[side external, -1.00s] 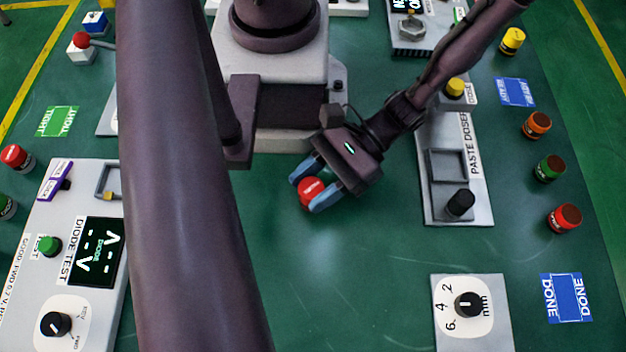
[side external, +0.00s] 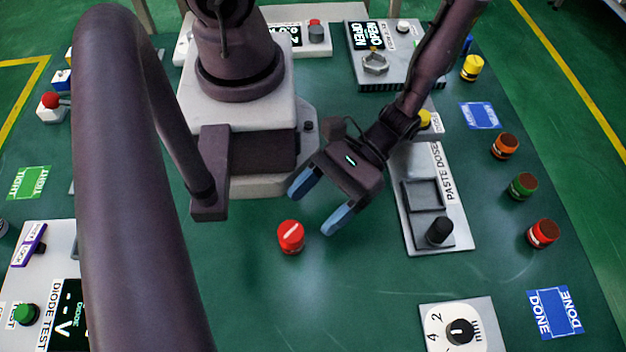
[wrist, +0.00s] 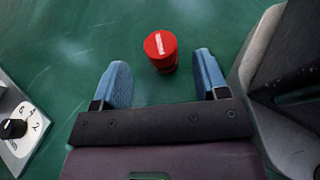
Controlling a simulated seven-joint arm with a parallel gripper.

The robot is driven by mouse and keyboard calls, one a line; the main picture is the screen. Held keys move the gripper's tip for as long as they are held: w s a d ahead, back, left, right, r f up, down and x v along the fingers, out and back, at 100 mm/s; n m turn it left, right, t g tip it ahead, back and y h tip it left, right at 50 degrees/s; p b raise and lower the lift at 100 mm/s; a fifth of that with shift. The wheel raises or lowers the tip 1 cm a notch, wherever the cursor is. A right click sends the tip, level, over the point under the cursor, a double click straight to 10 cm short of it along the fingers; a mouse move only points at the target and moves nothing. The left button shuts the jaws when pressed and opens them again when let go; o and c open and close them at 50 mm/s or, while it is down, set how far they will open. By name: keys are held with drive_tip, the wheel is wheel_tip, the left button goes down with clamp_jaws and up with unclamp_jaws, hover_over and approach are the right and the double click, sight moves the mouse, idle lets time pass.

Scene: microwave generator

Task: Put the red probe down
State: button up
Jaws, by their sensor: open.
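The red probe (side external: 291,237), a short red cylinder with a white bar on its top, stands upright on the green table in the side view. It also shows in the wrist view (wrist: 161,50). My gripper (side external: 319,205) is open and empty, with its blue fingers spread. In the side view the probe is to the lower left of the fingers and apart from them. In the wrist view my gripper (wrist: 160,82) has the probe beyond the gap between its fingertips, touching neither.
The paste doser panel (side external: 436,205) is right of my gripper. A dial panel (side external: 458,322) is at the front right. Orange, green and red cylinders, including the red one (side external: 543,233), stand near the right edge. The blue DONE mat (side external: 555,312) is empty. Table around the probe is clear.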

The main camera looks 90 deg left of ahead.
wheel_tip(320, 180, up, 7)
drive_tip(key=w+a+r+m+t+y, duration=0.3)
drive_tip(key=w+a+r+t, duration=0.2)
drive_tip(key=r, duration=0.3)
drive_tip(key=w+a+r+m+t+y, duration=0.3)
drive_tip(key=w+a+r+t, duration=0.2)
drive_tip(key=a+r+t, duration=0.2)
drive_tip(key=shift+w+a+r+m, duration=0.25)
drive_tip(key=shift+a+r+m, duration=0.1)
drive_tip(key=shift+r, duration=0.55)
drive_tip(key=shift+o, duration=0.5)
drive_tip(key=a+r+t+y, duration=0.2)
drive_tip(key=a+r+t, duration=0.2)
drive_tip(key=r, duration=0.2)
drive_tip(key=shift+s+a+r+t, duration=0.25)
drive_tip(key=shift+s+r+t, duration=0.05)
drive_tip(key=shift+s+r, duration=0.15)
drive_tip(key=shift+m, duration=0.25)
drive_tip(key=shift+d, duration=0.1)
